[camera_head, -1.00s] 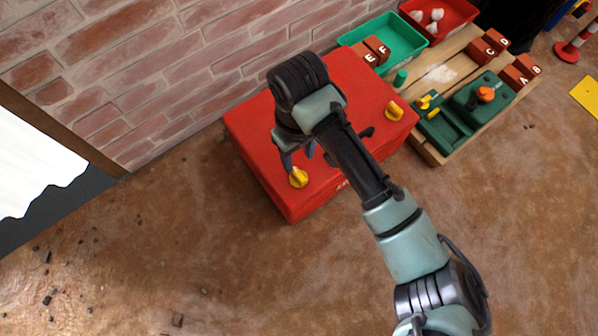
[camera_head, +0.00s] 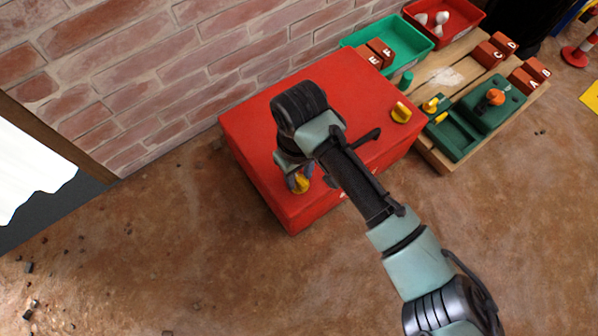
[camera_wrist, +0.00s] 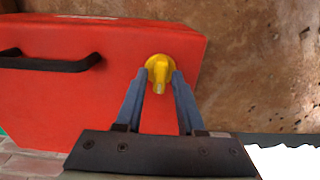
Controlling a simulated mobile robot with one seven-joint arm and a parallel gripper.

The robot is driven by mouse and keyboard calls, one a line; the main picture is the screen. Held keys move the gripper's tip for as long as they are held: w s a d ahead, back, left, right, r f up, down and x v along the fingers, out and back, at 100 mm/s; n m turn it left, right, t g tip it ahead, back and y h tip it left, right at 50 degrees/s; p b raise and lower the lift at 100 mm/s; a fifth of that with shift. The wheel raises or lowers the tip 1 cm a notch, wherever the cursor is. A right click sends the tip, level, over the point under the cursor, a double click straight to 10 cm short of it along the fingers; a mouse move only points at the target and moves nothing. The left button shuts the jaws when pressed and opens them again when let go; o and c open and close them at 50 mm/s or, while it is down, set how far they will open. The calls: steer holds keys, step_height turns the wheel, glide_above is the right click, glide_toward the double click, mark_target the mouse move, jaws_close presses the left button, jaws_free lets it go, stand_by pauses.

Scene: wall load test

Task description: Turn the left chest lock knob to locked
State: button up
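The red chest (camera_head: 245,125) stands on the floor against the brick wall; it also fills much of the wrist view (camera_wrist: 70,100). Its left lock knob (camera_head: 303,186) is yellow and partly hidden by my gripper (camera_head: 297,182) in the head view. In the wrist view this yellow knob (camera_wrist: 159,70) sits between the tips of my gripper's two fingers (camera_wrist: 159,76), its narrow grip pointing down the picture. The fingers are apart, one on each side; I cannot tell whether either touches. The right yellow knob (camera_head: 401,112) is clear of my arm.
A black handle (camera_wrist: 50,62) is on the chest beside the knob. To the right, a wooden pallet (camera_head: 440,160) bears green fixtures (camera_head: 490,105) and lettered red-brown blocks. Green (camera_head: 400,45) and red (camera_head: 460,12) bins stand behind. The floor in front is open.

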jaws_close()
